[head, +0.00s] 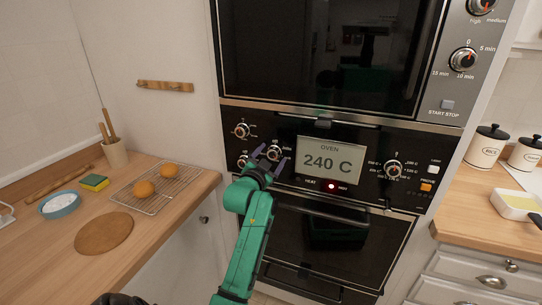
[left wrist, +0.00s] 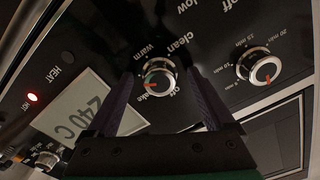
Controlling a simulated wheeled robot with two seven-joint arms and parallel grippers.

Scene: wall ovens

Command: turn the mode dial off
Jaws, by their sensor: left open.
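The mode dial (head: 274,153) is a silver-rimmed knob on the black oven panel, just left of the display. In the left wrist view the dial (left wrist: 158,76) has labels including "clean", "warm", "bake" and "off" around it. Its orange mark points to the lower left in that view, toward "bake". My left gripper (head: 268,160) is open, with one finger on each side of the dial; it also shows in the left wrist view (left wrist: 158,84). I cannot tell whether the fingers touch the knob. My right gripper is not in view.
The oven display (head: 330,157) reads 240 C, with a red light (head: 331,186) lit below it. Two more dials sit left of the mode dial, and a temperature dial (head: 393,169) sits right of the display. The oven door handle (head: 318,212) runs below the panel.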

